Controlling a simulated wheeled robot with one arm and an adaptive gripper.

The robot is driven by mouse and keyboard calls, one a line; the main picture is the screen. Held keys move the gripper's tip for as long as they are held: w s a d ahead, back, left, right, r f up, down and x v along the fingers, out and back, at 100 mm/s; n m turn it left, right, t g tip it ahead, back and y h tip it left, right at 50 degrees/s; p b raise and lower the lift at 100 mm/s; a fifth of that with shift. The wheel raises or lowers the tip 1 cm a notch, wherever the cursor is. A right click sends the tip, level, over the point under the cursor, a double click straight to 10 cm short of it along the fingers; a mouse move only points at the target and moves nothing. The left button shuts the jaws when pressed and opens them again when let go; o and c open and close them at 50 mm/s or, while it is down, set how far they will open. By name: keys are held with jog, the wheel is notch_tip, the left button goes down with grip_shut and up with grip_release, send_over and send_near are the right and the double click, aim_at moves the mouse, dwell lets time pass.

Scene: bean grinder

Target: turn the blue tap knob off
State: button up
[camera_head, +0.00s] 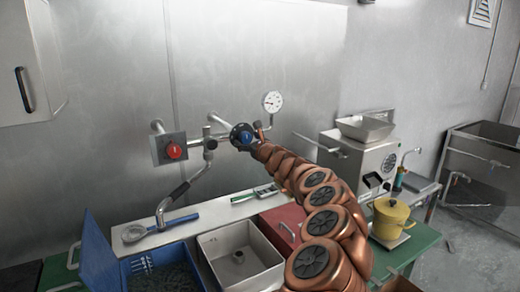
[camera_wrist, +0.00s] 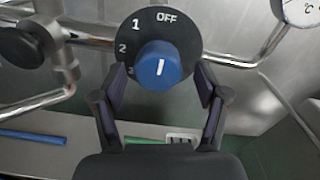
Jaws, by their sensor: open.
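The blue tap knob (camera_wrist: 158,66) sits on a round black dial (camera_wrist: 186,38) marked OFF, 1, 2 and 3. Its short white line stands nearly upright in the wrist view, with OFF above and the numbers to the left. My gripper (camera_wrist: 160,78) is open, with one finger on each side of the knob's lower part. Gaps show between the fingers and the knob. In the head view the blue knob (camera_head: 246,136) is on the wall pipe, at the end of my arm. My fingers are hard to make out there.
A red knob (camera_head: 174,151) on a square plate is left of the blue one. A bent spout (camera_head: 184,190) hangs below. A sink (camera_head: 222,240), blue bin (camera_head: 98,262) and yellow pot (camera_head: 390,217) are lower down.

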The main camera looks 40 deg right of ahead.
jog(key=s+a, duration=0.1)
jog(key=s, duration=0.9)
jog(key=shift+s, duration=0.25)
dwell(0.7)
